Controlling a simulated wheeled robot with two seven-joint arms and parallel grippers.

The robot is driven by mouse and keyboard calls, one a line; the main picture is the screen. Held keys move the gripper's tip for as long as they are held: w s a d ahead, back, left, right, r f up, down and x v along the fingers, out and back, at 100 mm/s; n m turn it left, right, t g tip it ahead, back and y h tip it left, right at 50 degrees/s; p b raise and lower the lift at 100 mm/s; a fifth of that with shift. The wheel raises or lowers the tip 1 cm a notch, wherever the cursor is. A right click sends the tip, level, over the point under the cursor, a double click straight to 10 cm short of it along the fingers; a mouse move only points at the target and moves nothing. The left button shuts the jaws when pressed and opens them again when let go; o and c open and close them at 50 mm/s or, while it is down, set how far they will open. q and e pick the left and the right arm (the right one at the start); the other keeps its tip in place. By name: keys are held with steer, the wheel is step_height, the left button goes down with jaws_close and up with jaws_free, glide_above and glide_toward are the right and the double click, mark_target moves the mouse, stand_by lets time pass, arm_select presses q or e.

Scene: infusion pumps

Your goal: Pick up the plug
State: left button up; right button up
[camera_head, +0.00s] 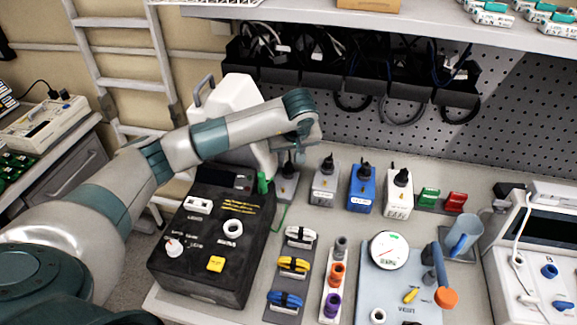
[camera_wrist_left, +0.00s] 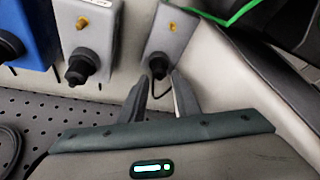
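A black plug (camera_wrist_left: 158,67) sits in the grey box (camera_wrist_left: 172,32) at the left end of a row of boxes. In the head view this grey box (camera_head: 286,188) stands just below my left gripper (camera_head: 290,150), partly covered by it. In the wrist view my left gripper (camera_wrist_left: 161,90) has its two fingers apart, pointing at the plug. The plug is at the gap between the fingertips; I cannot tell whether they touch it. Similar black plugs top the neighbouring light grey box (camera_head: 325,186), blue box (camera_head: 362,191) and white box (camera_head: 398,195).
A black control box (camera_head: 215,235) with a green plug (camera_head: 262,183) and green cord stands left of the grey box. A white machine (camera_head: 230,105) rises behind. Black bins (camera_head: 365,75) with cables hang on the pegboard. A blue-grey tray (camera_head: 372,295) lies in front right.

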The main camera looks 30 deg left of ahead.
mark_target(289, 164)
arm_select(q)
steer(key=shift+p+x, duration=0.55)
steer(key=shift+x, duration=1.05)
steer(key=shift+d, duration=0.1)
jaws_close()
